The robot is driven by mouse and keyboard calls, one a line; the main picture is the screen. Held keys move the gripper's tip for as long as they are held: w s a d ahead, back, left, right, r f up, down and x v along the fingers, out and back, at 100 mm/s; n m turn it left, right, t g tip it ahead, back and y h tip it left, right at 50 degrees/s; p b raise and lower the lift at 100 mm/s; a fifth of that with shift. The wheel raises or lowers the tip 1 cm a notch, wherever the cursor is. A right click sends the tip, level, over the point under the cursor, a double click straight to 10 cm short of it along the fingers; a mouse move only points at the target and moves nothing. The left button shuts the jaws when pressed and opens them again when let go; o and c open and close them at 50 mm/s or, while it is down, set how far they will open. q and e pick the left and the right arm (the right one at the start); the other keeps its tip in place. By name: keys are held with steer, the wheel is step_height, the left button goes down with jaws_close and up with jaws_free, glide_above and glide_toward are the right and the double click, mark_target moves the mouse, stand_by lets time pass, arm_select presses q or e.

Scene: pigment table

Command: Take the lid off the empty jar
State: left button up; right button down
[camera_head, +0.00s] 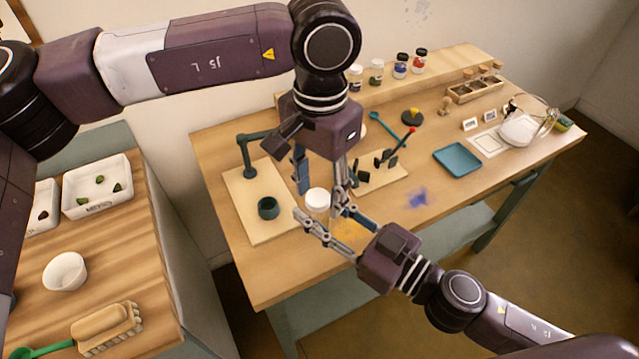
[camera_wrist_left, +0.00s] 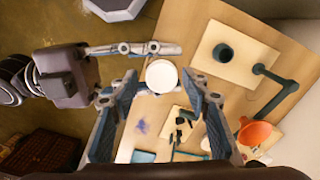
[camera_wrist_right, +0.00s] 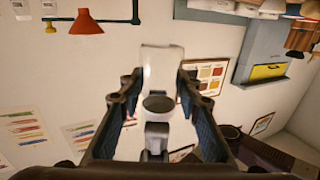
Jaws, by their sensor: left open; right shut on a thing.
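The jar's round white lid (camera_head: 318,199) is in place and faces up in the head view; it also shows in the left wrist view (camera_wrist_left: 161,75). The jar body is hidden under it there. My right gripper (camera_head: 317,206) comes in from the lower right and is shut on the jar, with its fingers on either side. In the right wrist view a pale shape (camera_wrist_right: 162,68) stands between the fingertips. My left gripper (camera_head: 321,186) points down over the lid, open, its fingers (camera_wrist_left: 160,73) spread wider than the lid. I cannot tell whether the jar is lifted.
A green stand with a ring (camera_head: 268,208) on a wooden board is just left of the grippers. A teal tray (camera_head: 458,159) lies to the right. Several pigment jars (camera_head: 401,66) line the rear shelf. A blue stain (camera_head: 418,198) marks bare tabletop.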

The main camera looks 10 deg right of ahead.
arm_select(q)
jaws_close()
steer(key=n, duration=0.6)
steer(key=shift+d+n, duration=0.1)
steer(key=shift+n, duration=0.2)
steer(key=n, duration=0.5)
steer(key=shift+r, duration=0.1)
steer(key=n, duration=1)
steer(key=shift+w+n, duration=0.1)
steer(key=shift+n, duration=0.3)
steer(key=n, duration=0.5)
steer(key=shift+a, duration=0.2)
steer(key=n, duration=0.7)
steer(key=shift+a, duration=0.1)
steer(key=n, duration=0.3)
steer(key=shift+n, duration=0.3)
steer(key=n, duration=0.5)
steer(key=shift+a+r, duration=0.1)
steer(key=n, duration=1.1)
